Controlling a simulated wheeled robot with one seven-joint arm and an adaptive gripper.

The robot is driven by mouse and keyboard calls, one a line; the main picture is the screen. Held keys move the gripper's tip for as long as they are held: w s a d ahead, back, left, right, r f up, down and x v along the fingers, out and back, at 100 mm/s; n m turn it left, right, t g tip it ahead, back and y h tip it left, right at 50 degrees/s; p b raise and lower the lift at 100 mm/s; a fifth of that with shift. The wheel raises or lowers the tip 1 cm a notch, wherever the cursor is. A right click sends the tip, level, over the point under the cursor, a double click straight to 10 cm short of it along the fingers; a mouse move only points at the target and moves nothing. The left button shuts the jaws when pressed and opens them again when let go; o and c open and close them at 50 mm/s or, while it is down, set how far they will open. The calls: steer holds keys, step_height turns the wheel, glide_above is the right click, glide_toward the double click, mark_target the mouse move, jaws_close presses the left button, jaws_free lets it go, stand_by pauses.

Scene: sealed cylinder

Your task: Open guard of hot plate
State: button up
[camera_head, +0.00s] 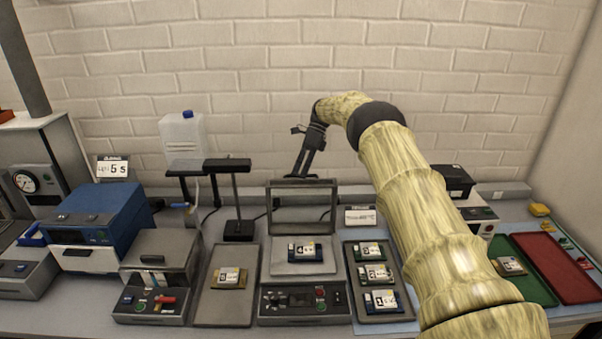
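The hot plate (304,303) stands at the middle of the bench, with a dark control panel in front and a light heating surface behind. A small labelled card piece (305,252) lies on that surface. The guard (334,205), a grey frame with a see-through middle, stands upright at the back of the hot plate. My gripper (302,174) points down just above the guard's top edge. I cannot tell whether it touches the frame. Its fingers are small and seen from the side, so their opening is unclear.
A tray with several labelled pieces (373,275) is right of the hot plate; a tray with one piece (228,278) is left. A black stand (238,228) rises behind-left. A sign (360,217) stands behind-right. My arm covers part of the bench's right side.

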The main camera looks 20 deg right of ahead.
step_height(320, 180, up, 9)
stand_by(0.4)
steer(key=shift+r, duration=0.1)
